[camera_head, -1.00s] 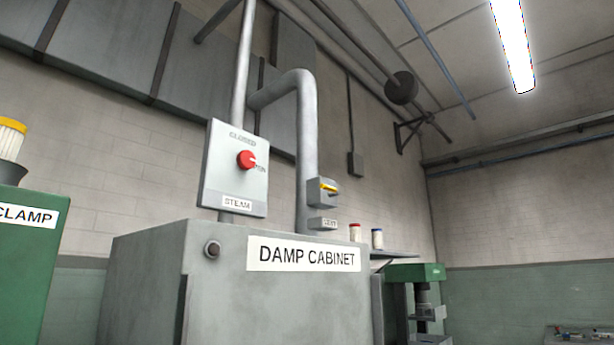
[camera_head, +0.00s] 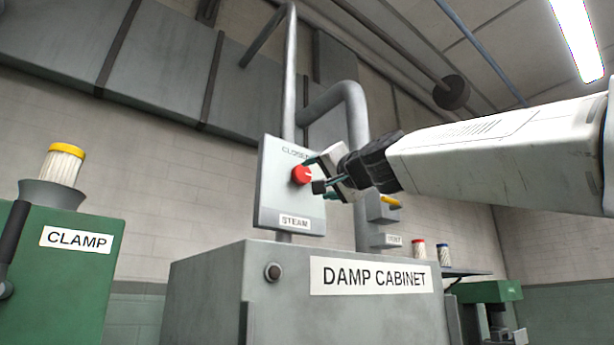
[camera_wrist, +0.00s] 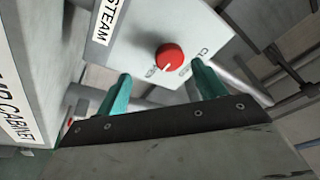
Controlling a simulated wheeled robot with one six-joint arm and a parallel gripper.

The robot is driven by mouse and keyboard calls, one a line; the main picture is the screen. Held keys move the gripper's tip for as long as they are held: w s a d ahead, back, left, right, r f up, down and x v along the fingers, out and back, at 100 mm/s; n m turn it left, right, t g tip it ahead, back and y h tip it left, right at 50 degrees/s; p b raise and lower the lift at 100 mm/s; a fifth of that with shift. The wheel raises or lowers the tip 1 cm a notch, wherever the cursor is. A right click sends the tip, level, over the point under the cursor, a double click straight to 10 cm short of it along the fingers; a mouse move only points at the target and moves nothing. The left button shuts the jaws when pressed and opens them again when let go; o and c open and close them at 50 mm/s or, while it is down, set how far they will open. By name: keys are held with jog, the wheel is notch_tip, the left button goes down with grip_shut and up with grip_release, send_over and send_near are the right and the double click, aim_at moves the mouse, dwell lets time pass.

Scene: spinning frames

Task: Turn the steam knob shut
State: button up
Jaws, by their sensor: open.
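The red steam knob (camera_head: 301,175) sits on a pale grey panel (camera_head: 275,205) labelled STEAM, with the word CLOSED near its top. In the wrist view the knob (camera_wrist: 170,57) shows a white mark on its rim, pointing toward lettering beside it that I cannot read fully. My gripper (camera_head: 315,174) is open at the right of the knob in the head view, its fingers reaching toward the panel. In the wrist view my gripper's two teal fingers (camera_wrist: 160,82) stand apart with the knob beyond and between them. I see no contact with the knob.
The grey damp cabinet (camera_head: 310,310) stands below the panel. A vent box with a yellow handle (camera_head: 390,201) is at the right, partly behind my gripper. Vertical pipes (camera_head: 289,80) run above the panel. The green clamp machine (camera_head: 60,280) is at the left.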

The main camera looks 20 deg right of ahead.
aim_at(305, 175)
jog(key=shift+m+t, duration=0.3)
jog(key=shift+t, duration=0.1)
jog(key=x, duration=0.2)
jog(key=r+x, duration=0.1)
jog(key=x, duration=0.5)
jog(key=shift+s+d+r, duration=0.1)
jog(key=shift+d+r, duration=0.2)
jog(key=shift+r, duration=0.1)
jog(key=c, duration=1)
